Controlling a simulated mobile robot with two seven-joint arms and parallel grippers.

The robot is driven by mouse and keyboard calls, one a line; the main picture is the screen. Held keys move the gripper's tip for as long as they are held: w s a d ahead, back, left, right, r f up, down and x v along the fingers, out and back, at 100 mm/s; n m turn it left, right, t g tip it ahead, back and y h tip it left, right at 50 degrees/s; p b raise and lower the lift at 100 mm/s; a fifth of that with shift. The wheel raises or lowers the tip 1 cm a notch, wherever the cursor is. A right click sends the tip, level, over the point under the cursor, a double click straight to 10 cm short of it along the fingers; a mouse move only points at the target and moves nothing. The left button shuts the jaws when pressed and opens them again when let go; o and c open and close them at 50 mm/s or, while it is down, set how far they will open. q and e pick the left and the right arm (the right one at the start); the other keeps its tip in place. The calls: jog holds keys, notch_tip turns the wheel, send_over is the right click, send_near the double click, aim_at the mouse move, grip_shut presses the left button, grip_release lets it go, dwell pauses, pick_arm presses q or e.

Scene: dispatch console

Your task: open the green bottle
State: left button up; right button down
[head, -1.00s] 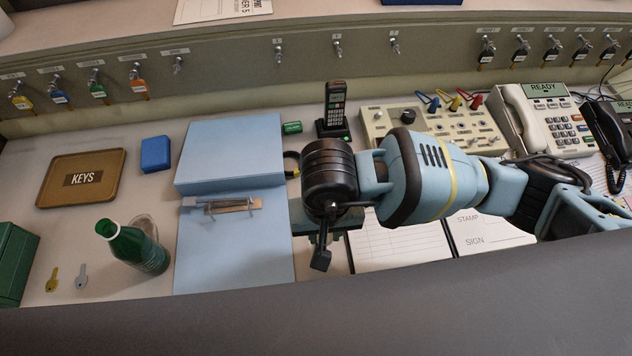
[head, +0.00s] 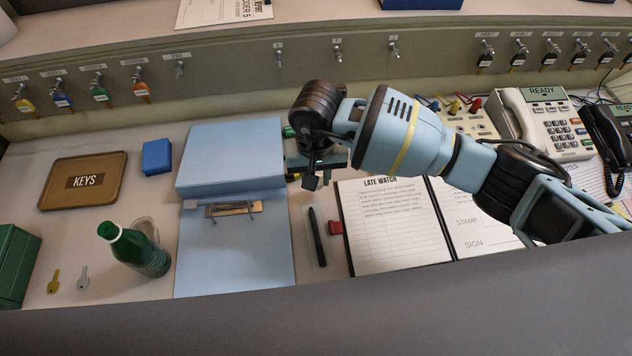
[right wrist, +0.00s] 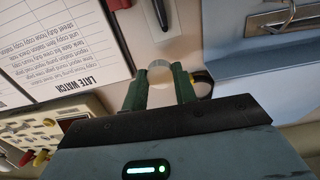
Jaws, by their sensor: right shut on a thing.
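The green bottle (head: 142,253) stands upright on the desk at the left in the head view, with a pale-rimmed top (head: 108,231); the cap's state is too small to tell. No gripper is near it. My right gripper (right wrist: 160,85) is over the desk right of the blue binder, well to the right of the bottle. In the right wrist view its two fingers are shut on a small pale, round-ended thing (right wrist: 160,70), whose kind I cannot tell. A black and yellow ring-like thing (right wrist: 204,84) shows beside one finger. My left gripper is out of view.
A clear glass (head: 147,228) stands just behind the bottle. Two keys (head: 68,281) and a green box (head: 14,265) are left of it. The blue binder (head: 235,255) lies between bottle and gripper. A pen (head: 317,237) and open log (head: 392,225) lie at the right.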

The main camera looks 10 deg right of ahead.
notch_tip(320, 180, down, 4)
jog(key=shift+w+r, duration=0.15)
jog(key=shift+r, duration=0.1)
jog(key=shift+f, duration=0.2)
jog(key=c, duration=1.1)
grip_release()
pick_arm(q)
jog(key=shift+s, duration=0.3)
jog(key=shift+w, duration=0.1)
pick_arm(e)
jog(key=shift+r, duration=0.1)
